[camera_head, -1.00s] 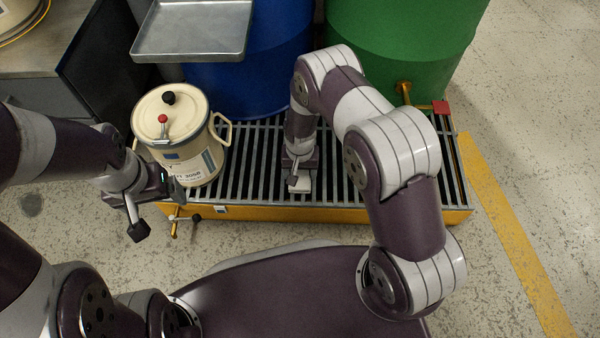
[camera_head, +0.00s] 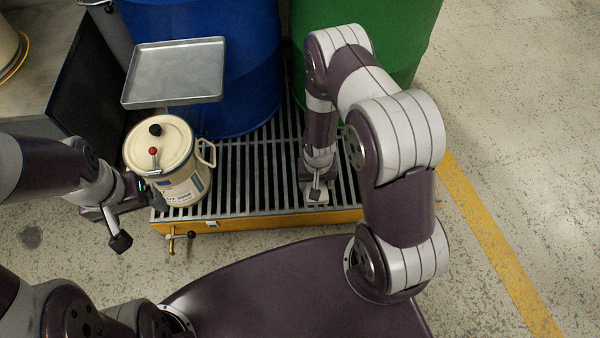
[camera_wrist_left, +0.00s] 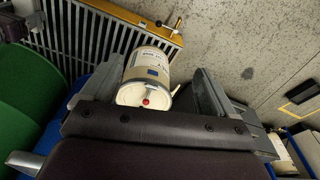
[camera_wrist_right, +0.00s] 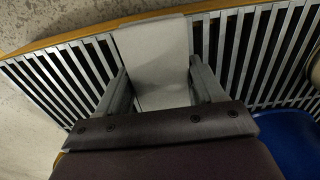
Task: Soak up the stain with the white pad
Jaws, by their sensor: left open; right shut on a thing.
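The white pad (camera_head: 317,196) is in my right gripper (camera_head: 316,188), over the front part of the slatted grating. In the right wrist view the pad (camera_wrist_right: 155,60) fills the space between the fingers and hangs out past them, above the slats; contact with the slats cannot be told. A dark roundish patch (camera_head: 30,237) lies on the concrete floor at the left, and it also shows in the left wrist view (camera_wrist_left: 248,73); I cannot tell if it is the stain. My left gripper (camera_head: 134,215) is open and empty, left of the cream canister.
The cream canister (camera_head: 165,160) stands on the left end of the grating (camera_head: 250,170), close to my left gripper. A metal tray (camera_head: 175,72), a blue drum (camera_head: 250,60) and a green drum (camera_head: 400,30) are behind. A brass tap (camera_head: 180,238) juts from the yellow front edge.

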